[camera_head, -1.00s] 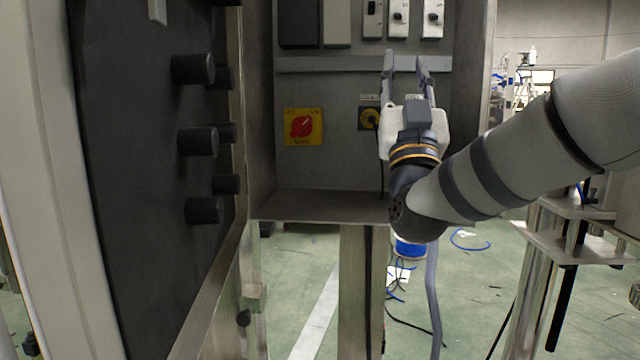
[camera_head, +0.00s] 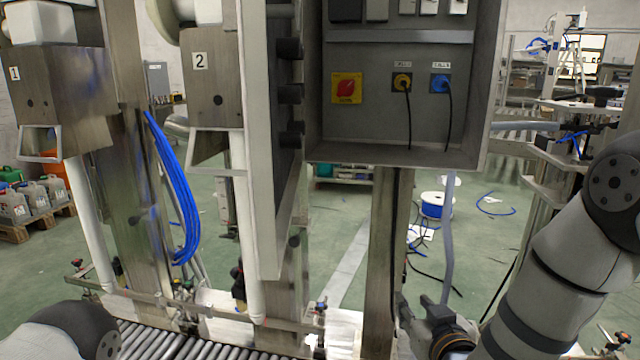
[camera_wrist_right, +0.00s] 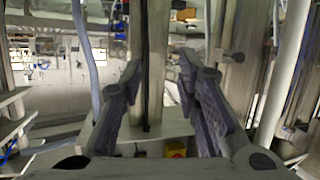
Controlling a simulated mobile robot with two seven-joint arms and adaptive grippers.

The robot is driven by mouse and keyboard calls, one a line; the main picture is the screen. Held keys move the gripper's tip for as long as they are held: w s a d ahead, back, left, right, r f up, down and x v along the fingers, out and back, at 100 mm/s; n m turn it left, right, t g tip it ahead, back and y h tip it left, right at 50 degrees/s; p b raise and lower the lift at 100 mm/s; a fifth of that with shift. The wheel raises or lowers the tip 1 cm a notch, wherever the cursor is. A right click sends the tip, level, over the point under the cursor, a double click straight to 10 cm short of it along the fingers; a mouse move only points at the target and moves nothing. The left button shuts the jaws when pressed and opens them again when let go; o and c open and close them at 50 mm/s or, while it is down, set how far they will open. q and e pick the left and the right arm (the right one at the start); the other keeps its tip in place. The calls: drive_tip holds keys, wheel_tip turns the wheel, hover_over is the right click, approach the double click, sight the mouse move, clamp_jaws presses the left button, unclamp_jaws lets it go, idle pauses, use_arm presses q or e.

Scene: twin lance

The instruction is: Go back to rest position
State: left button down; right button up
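My right gripper (camera_head: 418,312) is low in the head view, below the open electrical cabinet (camera_head: 395,136) and clear of it. In the right wrist view its two fingers (camera_wrist_right: 160,88) stand wide apart with nothing between them. Of my left arm only a rounded grey link shows at the bottom left of the head view; its gripper is out of view. A black cable hangs from each socket.
The cabinet door (camera_head: 262,150) stands open at the left. Steel posts flank my right gripper, one (camera_head: 388,240) close by. A roller conveyor (camera_head: 160,342) runs along the bottom. Numbered steel dispensers (camera_head: 212,90) and a blue hose bundle (camera_head: 178,190) are on the left.

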drive_tip(key=s+d+f+g, duration=0.1)
drive_tip(key=s+f+g, duration=0.4)
drive_tip(key=s+f, duration=0.75)
use_arm(q)
drive_tip(key=shift+w+r+t+p, duration=0.4)
drive_tip(key=shift+w+r+p, duration=0.25)
drive_tip(key=shift+w+r, duration=0.25)
use_arm(e)
drive_tip(key=s+d+f+g, duration=0.1)
drive_tip(key=s+g, duration=0.3)
drive_tip(key=s, duration=0.8)
drive_tip(key=s+d+f+m+g, duration=0.1)
drive_tip(key=s+f+g, duration=0.3)
drive_tip(key=s, duration=0.8)
drive_tip(key=s+d+f+g, duration=0.2)
drive_tip(key=s+g, duration=0.2)
drive_tip(key=s, duration=0.8)
drive_tip(key=shift+s+f+m+h, duration=0.3)
drive_tip(key=shift+s+m+h, duration=0.1)
drive_tip(key=shift+w, duration=0.1)
use_arm(q)
drive_tip(key=shift+s+f, duration=0.1)
use_arm(e)
drive_tip(key=shift+f, duration=0.1)
